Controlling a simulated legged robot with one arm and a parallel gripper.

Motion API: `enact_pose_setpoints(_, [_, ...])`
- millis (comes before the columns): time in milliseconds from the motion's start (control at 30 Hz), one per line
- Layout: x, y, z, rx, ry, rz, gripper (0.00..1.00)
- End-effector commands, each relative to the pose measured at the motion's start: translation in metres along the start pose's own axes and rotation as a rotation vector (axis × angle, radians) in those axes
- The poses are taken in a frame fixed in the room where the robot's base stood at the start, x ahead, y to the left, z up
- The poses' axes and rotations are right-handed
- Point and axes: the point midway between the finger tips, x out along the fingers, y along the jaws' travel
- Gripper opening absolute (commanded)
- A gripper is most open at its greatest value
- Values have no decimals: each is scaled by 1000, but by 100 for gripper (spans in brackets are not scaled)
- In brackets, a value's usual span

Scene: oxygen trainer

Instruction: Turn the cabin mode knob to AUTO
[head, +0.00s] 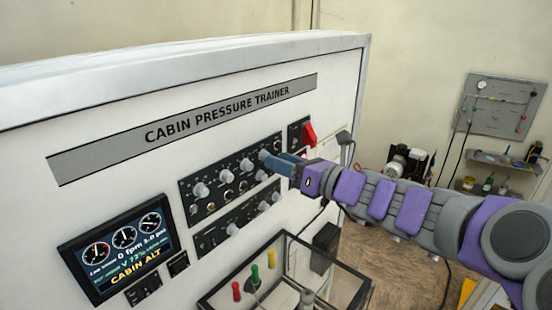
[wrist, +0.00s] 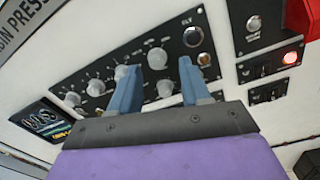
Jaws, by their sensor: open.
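The trainer's upper black panel (head: 212,182) carries a row of grey knobs, and a lower black panel (head: 215,240) carries more. The labels are too small to read, so I cannot tell which knob is the cabin mode knob or where it points. My gripper (head: 270,160) is at the right end of the upper panel and hides part of it. In the wrist view, its two blue fingers (wrist: 158,80) are apart and empty. A large grey knob (wrist: 157,58) shows beyond the gap between them, and a smaller one (wrist: 164,89) sits lower in the gap. Contact is not visible.
A red switch cover (head: 309,133) stands right of the upper panel. A lit red lamp (wrist: 291,57) shows in the wrist view. A display (head: 120,250) reads CABIN ALT. A clear-sided box (head: 336,291) with coloured pegs stands out below the panels.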

Motion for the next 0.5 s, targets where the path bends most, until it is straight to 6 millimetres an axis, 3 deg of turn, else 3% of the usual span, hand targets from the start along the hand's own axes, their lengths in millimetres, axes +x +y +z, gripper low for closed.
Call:
enact_pose_setpoints(200, [19,1,0,-1,1,3,47])
enact_pose_setpoints(500, [22,0,1,0,-1,2,47])
